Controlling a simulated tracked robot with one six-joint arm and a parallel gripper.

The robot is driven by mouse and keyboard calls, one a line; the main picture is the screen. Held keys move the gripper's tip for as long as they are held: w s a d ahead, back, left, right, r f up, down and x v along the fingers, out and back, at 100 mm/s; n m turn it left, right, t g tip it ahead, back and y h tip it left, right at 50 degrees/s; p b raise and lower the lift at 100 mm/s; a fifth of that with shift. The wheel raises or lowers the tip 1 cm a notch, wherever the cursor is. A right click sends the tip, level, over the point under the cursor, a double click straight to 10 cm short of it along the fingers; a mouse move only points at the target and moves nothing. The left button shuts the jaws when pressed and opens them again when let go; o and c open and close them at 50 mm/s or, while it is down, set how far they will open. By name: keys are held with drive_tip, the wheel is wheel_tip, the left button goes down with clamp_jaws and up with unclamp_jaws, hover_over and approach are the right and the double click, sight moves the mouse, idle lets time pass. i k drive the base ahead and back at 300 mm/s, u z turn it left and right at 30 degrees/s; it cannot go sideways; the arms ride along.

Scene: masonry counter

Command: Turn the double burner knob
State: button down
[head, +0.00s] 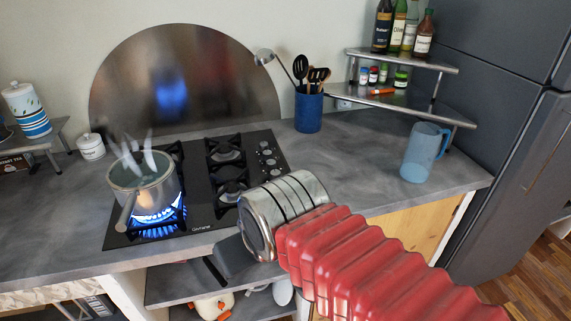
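The black gas cooktop (203,208) is set into the grey counter. A column of small silver knobs (267,158) runs down its right side; I cannot tell which one is the double burner knob. Blue flames (158,222) burn at the left under a steaming metal pot (142,190). The two burners on the right, the back burner (226,152) and the front burner (231,192), show no flame. My gripper (222,268) is in front of the counter's front edge, below and apart from the knobs. My wrist hides part of it, and its opening does not show clearly.
A blue utensil holder (308,113) stands behind the knobs to the right, with a ladle leaning out. A blue pitcher (420,155) stands near the fridge (500,110). A corner rack (400,98) holds bottles and jars. The counter between cooktop and pitcher is clear.

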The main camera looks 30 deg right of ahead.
sight(271, 164)
drive_tip(key=z, duration=1.8)
drive_tip(key=k, duration=0.65)
drive_tip(key=u, duration=0.9)
drive_tip(key=i, duration=0.95)
drive_tip(key=z, duration=0.05)
